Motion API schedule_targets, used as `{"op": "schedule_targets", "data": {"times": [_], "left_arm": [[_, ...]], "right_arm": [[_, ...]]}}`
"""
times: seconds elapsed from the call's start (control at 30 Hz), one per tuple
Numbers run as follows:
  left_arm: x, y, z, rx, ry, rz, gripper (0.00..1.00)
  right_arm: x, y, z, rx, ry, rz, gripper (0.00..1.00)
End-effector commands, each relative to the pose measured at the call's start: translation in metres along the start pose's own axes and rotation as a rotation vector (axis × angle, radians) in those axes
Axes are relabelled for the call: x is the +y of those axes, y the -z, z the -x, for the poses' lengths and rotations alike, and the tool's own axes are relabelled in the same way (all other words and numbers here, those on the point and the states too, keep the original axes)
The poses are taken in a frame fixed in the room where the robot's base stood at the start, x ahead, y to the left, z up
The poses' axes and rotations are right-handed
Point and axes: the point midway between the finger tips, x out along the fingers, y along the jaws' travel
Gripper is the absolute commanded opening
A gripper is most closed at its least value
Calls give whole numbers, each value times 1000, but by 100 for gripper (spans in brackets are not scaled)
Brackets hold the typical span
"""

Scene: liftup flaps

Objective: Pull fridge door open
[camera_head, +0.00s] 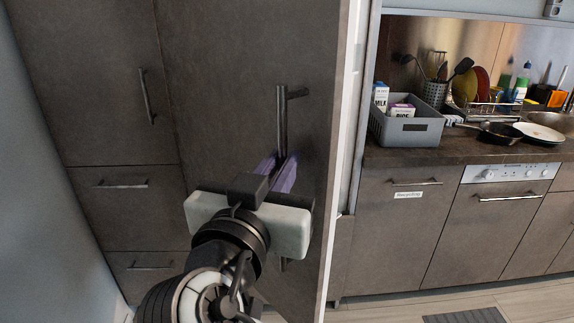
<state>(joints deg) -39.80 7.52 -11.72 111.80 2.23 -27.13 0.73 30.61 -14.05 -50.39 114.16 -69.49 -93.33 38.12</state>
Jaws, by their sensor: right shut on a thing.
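The fridge door (225,75) is a tall dark grey panel in the middle of the head view. Its pale right edge (343,130) shows and stands out from the cabinet front, so the door looks at least partly open. The upright metal bar handle (282,115) is near that edge. My right gripper (279,168), with purple fingers, is shut on the handle's lower part. The gripper body hides part of the handle and door below. My left gripper is not in view.
Grey cabinets with bar handles (147,97) stand left of the door, beside a pale wall (40,210). At right is a counter (420,155) with a grey crate (405,130), a pan (500,130) and dishes. Some floor (530,300) is clear at lower right.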

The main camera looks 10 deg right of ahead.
Motion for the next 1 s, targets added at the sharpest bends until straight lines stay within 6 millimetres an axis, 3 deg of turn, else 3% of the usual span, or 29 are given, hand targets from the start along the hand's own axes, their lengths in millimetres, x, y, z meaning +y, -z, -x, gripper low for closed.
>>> {"op": "schedule_targets", "data": {"times": [0.6,0.63,0.73,1.0], "left_arm": [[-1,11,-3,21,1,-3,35],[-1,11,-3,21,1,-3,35],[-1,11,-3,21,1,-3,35],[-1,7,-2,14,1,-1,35]], "right_arm": [[-3,0,-1,-2,-16,0,0],[-3,0,-1,-2,-16,0,14],[-3,0,-1,-1,-16,0,29],[-3,0,-1,0,-16,-1,29]]}}
